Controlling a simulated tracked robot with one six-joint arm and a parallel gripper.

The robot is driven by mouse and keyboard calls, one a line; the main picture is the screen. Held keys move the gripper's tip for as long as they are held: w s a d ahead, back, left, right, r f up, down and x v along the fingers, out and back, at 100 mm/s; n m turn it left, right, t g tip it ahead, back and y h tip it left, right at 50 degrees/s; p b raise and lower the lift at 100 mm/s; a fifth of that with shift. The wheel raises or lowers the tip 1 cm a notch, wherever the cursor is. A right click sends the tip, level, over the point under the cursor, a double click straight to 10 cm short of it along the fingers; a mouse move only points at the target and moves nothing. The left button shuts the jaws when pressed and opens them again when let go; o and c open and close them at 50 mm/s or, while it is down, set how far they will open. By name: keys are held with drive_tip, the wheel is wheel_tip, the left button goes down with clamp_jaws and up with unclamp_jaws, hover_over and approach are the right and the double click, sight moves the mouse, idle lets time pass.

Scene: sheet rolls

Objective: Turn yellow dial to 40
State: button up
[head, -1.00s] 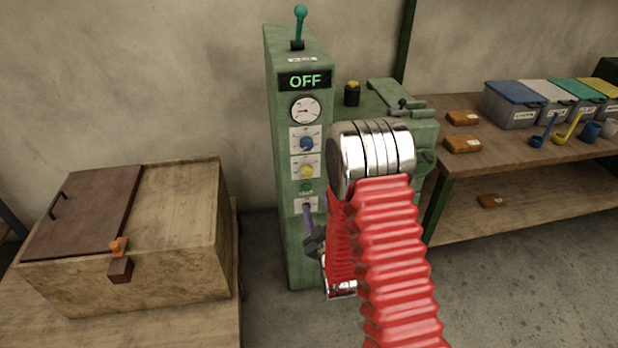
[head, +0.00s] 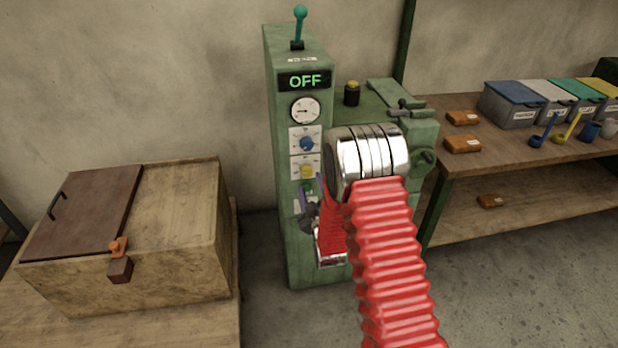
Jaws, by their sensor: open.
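The yellow dial (head: 306,172) sits on a pale plate on the front of the green machine (head: 285,160), below the blue dial (head: 307,144). Its scale marks are too small to read. My arm hides the panel's lower right part.
The display (head: 304,81) reads OFF above a round gauge (head: 305,110). A teal-knobbed lever (head: 300,25) stands on top. A green button (head: 307,187) is below the yellow dial. A wooden box (head: 180,220) stands left; a bench (head: 500,165) with bins stands right.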

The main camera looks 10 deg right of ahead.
sight(308, 174)
drive_tip(key=shift+w, duration=2.55)
drive_tip(key=shift+c, duration=0.6)
drive_tip(key=c, duration=0.9)
drive_tip(key=shift+d, duration=0.15)
